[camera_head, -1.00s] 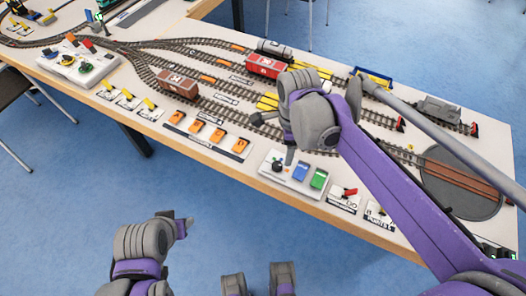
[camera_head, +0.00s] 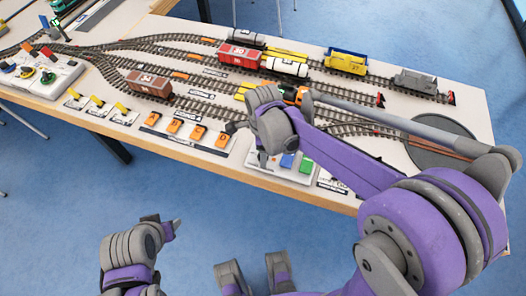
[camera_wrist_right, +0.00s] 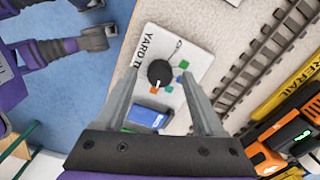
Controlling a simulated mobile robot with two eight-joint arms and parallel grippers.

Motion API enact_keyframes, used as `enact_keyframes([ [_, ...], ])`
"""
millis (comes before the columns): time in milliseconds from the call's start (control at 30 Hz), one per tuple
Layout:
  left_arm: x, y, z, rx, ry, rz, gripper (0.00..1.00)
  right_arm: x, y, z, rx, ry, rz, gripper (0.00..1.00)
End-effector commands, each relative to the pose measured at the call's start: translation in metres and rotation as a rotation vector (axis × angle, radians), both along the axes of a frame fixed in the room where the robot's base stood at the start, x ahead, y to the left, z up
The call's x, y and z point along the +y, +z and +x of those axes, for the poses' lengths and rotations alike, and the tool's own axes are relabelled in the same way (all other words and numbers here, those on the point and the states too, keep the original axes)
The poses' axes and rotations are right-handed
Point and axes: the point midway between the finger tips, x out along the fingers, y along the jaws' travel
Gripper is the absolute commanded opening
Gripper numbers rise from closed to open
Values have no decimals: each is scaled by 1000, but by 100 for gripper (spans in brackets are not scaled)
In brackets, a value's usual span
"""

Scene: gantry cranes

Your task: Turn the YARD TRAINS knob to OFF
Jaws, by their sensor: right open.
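The YARD TRAINS panel (camera_wrist_right: 190,45) is a white plate, its lettering partly cut off by my finger in the right wrist view. Its round black knob (camera_wrist_right: 160,73) has a white mark pointing down in the picture, towards an orange square (camera_wrist_right: 155,90). A green square (camera_wrist_right: 183,64) and a teal one lie beside it. My right gripper (camera_wrist_right: 159,76) is open, its fingers on either side of the knob in that view; contact cannot be told. In the head view, my right gripper (camera_head: 249,144) hides the knob. My left gripper (camera_head: 168,223) hangs off the table's front; its opening is unclear.
Beside the knob are a blue button (camera_head: 287,161) and a green button (camera_head: 306,166). A row of orange switches (camera_head: 175,126) lies to the left. Tracks with wagons, including a brown wagon (camera_head: 149,84) and a red wagon (camera_head: 239,56), run behind. A turntable (camera_head: 430,135) stands right.

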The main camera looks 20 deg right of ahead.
Motion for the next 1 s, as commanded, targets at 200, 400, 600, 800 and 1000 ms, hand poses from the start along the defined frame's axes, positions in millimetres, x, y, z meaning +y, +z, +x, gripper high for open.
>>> enact_keyframes([
  [200, 0, 0, 0, 0, 0, 0, 50, 0, -4, 0, 0, 0, 0, 71],
  [400, 0, 0, 0, 0, 0, 0, 50, 0, -4, 0, 0, 0, 0, 56],
  [600, 0, 0, 0, 0, 0, 0, 50, 0, -3, 0, 0, 0, 0, 20],
  [800, 0, 0, 0, 0, 0, 0, 50, 0, -3, 0, 0, 0, 0, 0],
  [1000, 0, 0, 0, 0, 0, 0, 50, 0, -3, 0, 0, 12, 0, 0],
])
